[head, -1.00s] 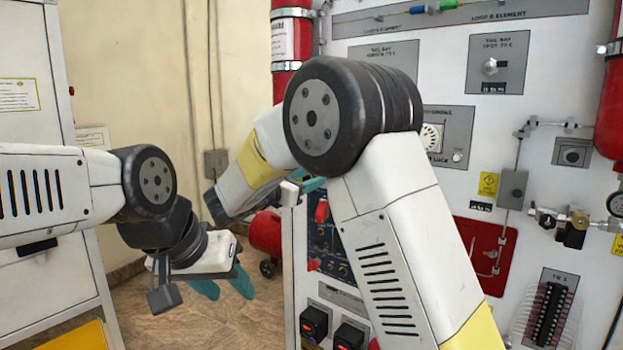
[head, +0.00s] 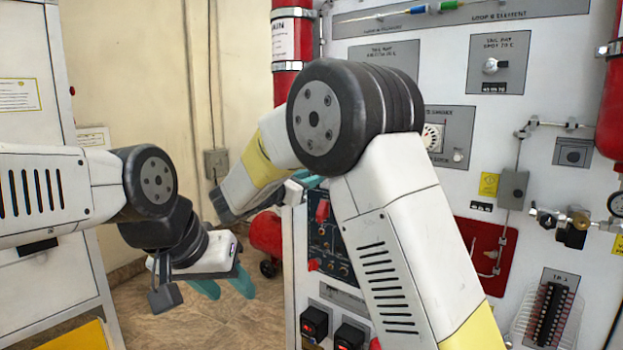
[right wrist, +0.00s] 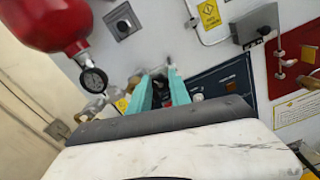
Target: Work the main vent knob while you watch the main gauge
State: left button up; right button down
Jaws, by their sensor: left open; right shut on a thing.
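In the right wrist view, the teal fingers of my right gripper (right wrist: 161,90) are shut on a small dark thing at the panel, seemingly the main vent knob (right wrist: 160,84), mostly hidden between them. In the head view my right arm hides the gauge and the knob, and only part of a teal finger shows. My left gripper (head: 221,286) is open and empty, low at the left, away from the panel.
A red cylinder labelled MAIN (head: 292,40) stands at the panel's left edge. Another gauge (head: 616,203) is at the far right. A white cabinet (head: 25,110) stands at the left. Brass fittings (right wrist: 92,107) lie near the right fingers. Floor is free below my left gripper.

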jog(key=shift+m, duration=3)
jog(key=c, duration=1.2)
grip_release()
jog(key=v, duration=0.8)
jog(key=shift+d, duration=0.1)
